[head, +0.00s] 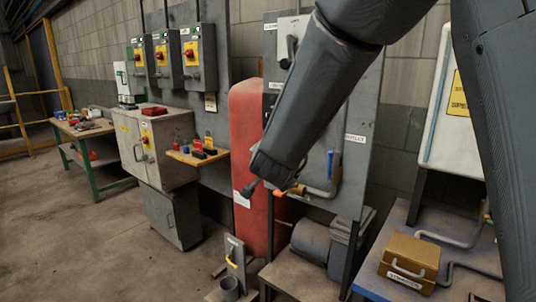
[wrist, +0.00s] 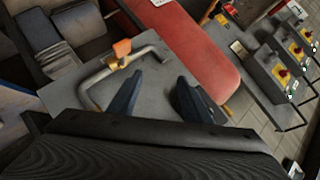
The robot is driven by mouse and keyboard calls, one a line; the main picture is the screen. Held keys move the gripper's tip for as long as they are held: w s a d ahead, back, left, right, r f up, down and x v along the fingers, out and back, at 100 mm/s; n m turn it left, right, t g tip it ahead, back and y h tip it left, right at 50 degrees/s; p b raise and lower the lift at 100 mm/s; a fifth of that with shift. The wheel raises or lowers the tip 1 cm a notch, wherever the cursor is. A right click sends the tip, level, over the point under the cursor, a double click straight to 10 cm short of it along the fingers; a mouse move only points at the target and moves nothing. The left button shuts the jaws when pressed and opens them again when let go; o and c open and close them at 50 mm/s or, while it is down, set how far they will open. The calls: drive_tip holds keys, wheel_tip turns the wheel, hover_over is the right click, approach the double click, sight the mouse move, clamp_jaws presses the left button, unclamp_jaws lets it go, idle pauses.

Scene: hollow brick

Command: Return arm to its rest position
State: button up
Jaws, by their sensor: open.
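My arm comes down from the top of the head view, and my gripper (head: 270,190) is at its lower end, in front of a grey panel. In the wrist view my gripper (wrist: 155,95) shows two dark fingers spread apart with nothing between them. A bent grey pipe (wrist: 105,75) with an orange-handled valve (wrist: 122,50) is just beyond the fingers. In the head view the orange handle (head: 292,190) shows right beside my gripper. I cannot tell whether a finger touches the pipe.
A red tank (head: 246,130) stands behind my gripper. Grey switch boxes (head: 200,58) hang on the left wall. A small shelf (head: 197,156) holds padlocks. A yellow box (head: 409,260) sits on the table at right. The floor at left is open.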

drive_tip(key=s+d+f+n+g, duration=0.3)
drive_tip(key=s+d+f+g, duration=0.1)
drive_tip(key=s, duration=0.6)
drive_tip(key=s+d+f+n+g, duration=0.4)
drive_tip(key=s+d+f, duration=0.2)
drive_tip(key=s, duration=0.5)
drive_tip(key=s+d+f+n+g, duration=0.3)
drive_tip(key=s+d+f+g, duration=0.1)
drive_tip(key=s+d, duration=0.4)
drive_tip(key=s+f, duration=0.1)
drive_tip(key=s, duration=0.1)
drive_tip(key=shift+s+d+f, duration=0.15)
drive_tip(key=shift+s+f, duration=0.05)
drive_tip(key=shift+s, duration=0.1)
